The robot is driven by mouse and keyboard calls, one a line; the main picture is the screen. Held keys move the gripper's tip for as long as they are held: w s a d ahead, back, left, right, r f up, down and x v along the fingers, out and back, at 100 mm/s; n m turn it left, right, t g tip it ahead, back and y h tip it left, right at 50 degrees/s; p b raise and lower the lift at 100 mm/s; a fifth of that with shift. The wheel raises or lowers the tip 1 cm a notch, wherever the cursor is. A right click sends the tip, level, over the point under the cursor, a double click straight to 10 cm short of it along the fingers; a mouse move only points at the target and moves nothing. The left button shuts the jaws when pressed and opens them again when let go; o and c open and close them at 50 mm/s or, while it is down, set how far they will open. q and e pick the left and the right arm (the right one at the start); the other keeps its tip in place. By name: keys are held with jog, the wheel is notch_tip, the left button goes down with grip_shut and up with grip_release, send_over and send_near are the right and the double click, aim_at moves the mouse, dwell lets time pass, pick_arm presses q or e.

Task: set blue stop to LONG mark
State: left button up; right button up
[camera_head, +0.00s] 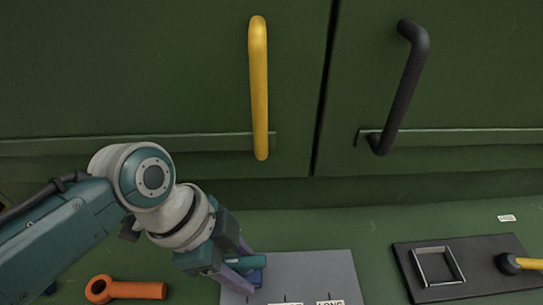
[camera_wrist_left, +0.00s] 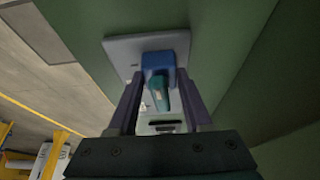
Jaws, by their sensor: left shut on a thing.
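The blue stop (camera_wrist_left: 158,63) is a blue block with a teal knob or pin (camera_wrist_left: 160,95) in the left wrist view, between the fingers. In the head view the blue stop (camera_head: 257,275) shows only partly, at the left part of a grey plate (camera_head: 335,265). My left gripper (camera_head: 244,272) is shut on the blue stop over that plate. Its fingers (camera_wrist_left: 157,90) flank the block in the wrist view. A white LONG label (camera_head: 330,302) is at the plate's near edge, right of the stop, with another label (camera_head: 287,303) between them. My right gripper is not in view.
An orange wrench-like tool (camera_head: 125,290) lies left of the plate. A black board (camera_head: 480,260) with a square metal frame and a yellow-handled part is at the right. Green cabinet doors with yellow (camera_head: 259,90) and black (camera_head: 403,85) handles stand behind.

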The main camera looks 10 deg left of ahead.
aim_at(333, 274)
pick_arm(q)
grip_shut()
dwell(0.6)
jog(key=shift+d, duration=0.1)
jog(key=d, duration=0.2)
jog(key=w+d+b, duration=0.1)
jog(key=d, duration=0.1)
jog(key=w+d+b, duration=0.1)
jog(key=d, duration=0.2)
jog(key=shift+f, duration=0.15)
jog(key=d, duration=0.2)
jog(key=w+d, duration=0.1)
jog(key=d, duration=0.1)
jog(key=shift+w+d, duration=0.2)
jog(key=shift+d, duration=0.1)
jog(key=shift+a, duration=0.1)
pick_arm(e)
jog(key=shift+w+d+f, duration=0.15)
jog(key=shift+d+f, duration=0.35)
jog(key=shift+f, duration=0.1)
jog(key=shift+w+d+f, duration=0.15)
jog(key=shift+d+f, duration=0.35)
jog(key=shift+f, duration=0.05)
pick_arm(q)
jog(key=o, duration=1.1)
grip_release()
jog(key=shift+r, duration=0.2)
